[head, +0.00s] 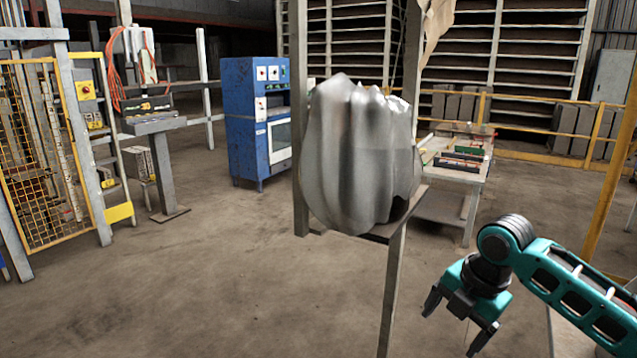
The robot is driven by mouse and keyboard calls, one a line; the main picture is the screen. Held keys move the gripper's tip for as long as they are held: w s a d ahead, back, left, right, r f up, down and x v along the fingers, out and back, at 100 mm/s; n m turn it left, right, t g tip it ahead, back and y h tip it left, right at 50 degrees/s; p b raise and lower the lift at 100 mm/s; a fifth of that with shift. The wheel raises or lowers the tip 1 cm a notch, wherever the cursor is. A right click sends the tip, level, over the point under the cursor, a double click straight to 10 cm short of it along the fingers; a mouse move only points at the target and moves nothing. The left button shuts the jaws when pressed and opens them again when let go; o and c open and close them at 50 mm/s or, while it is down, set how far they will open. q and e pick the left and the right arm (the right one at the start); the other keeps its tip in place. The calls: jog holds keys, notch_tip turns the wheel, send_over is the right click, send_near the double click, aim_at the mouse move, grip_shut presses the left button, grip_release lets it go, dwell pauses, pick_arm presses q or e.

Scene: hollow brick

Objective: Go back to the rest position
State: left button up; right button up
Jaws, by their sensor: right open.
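My right gripper (454,325) comes in from the lower right on its teal and black arm. It points down, its two dark fingers are spread apart, and nothing is between them. It hangs in front of and below a large grey, ridged, shiny lump (360,160). My left gripper is not in view.
The lump rests on a small shelf (420,192) between metal posts. Behind it stand a workbench (470,172) with items on top and a blue cabinet (248,140). A yellow mesh fence (45,150) is at the left. The concrete floor (200,290) at front left is clear.

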jog(key=s+a+f+m+t+y, duration=0.25)
jog(key=a+f+m, duration=0.25)
jog(key=f, duration=0.3)
jog(key=s+a+f+m+t+y, duration=0.1)
jog(key=s+a+f+m+t, duration=0.1)
jog(key=s+a+f+m, duration=0.35)
jog(key=s+d+f+m+t+h, duration=0.3)
jog(key=s+f+m, duration=0.4)
jog(key=s+m, duration=0.5)
jog(key=shift+s+d+t, duration=0.35)
jog(key=shift+d+t, duration=0.3)
jog(key=shift+d, duration=0.55)
